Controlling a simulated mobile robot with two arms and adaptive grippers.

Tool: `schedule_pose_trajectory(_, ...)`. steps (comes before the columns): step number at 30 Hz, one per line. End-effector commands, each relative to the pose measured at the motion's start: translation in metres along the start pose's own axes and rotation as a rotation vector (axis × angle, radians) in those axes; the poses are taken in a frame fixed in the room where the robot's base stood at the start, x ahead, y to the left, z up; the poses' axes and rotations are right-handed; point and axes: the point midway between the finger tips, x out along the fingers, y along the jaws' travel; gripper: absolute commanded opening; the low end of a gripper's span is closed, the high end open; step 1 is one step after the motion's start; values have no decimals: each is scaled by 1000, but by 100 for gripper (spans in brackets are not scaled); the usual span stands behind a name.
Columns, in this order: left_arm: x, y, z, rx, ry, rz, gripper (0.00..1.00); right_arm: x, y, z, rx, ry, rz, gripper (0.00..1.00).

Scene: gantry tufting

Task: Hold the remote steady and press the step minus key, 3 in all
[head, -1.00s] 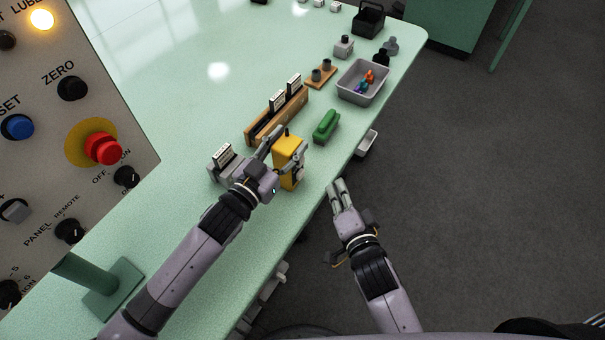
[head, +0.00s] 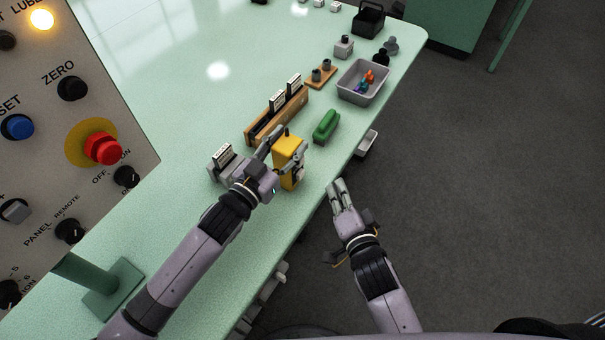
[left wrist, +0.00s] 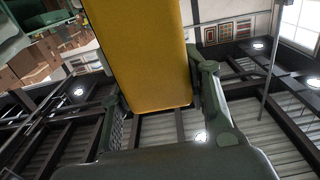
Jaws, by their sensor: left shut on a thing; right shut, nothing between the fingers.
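The remote (head: 287,149) is a yellow box with a short dark stub on its top end. My left gripper (head: 285,158) is shut on it and holds it upright over the table near its front edge. In the left wrist view the remote's plain yellow side (left wrist: 145,55) stands between the two fingers. The step minus key cannot be made out in either view. My right gripper (head: 342,194) is shut and empty, beyond the table's front edge, below and to the right of the remote, and apart from it.
On the green table (head: 190,110) are a wooden rack (head: 262,127) with labelled cards, a green brush-like object (head: 326,125), a grey tray (head: 350,95) with small coloured pieces, and a small grey holder (head: 216,170). A control panel (head: 45,120) stands at the left.

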Motion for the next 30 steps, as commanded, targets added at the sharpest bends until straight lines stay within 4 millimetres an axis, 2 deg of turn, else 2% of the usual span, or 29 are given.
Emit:
schedule_pose_trajectory(13, 0, 0, 0, 0, 0, 0, 4, 0, 0, 0, 0, 0, 0, 0)
schedule_pose_trajectory(14, 0, 0, 0, 0, 0, 0, 45, 0, 0, 0, 0, 0, 0, 0)
schedule_pose_trajectory(24, 0, 0, 0, 0, 0, 0, 66, 0, 0, 0, 0, 0, 0, 0)
schedule_pose_trajectory(30, 0, 0, 0, 0, 0, 0, 66, 0, 0, 0, 0, 0, 0, 0)
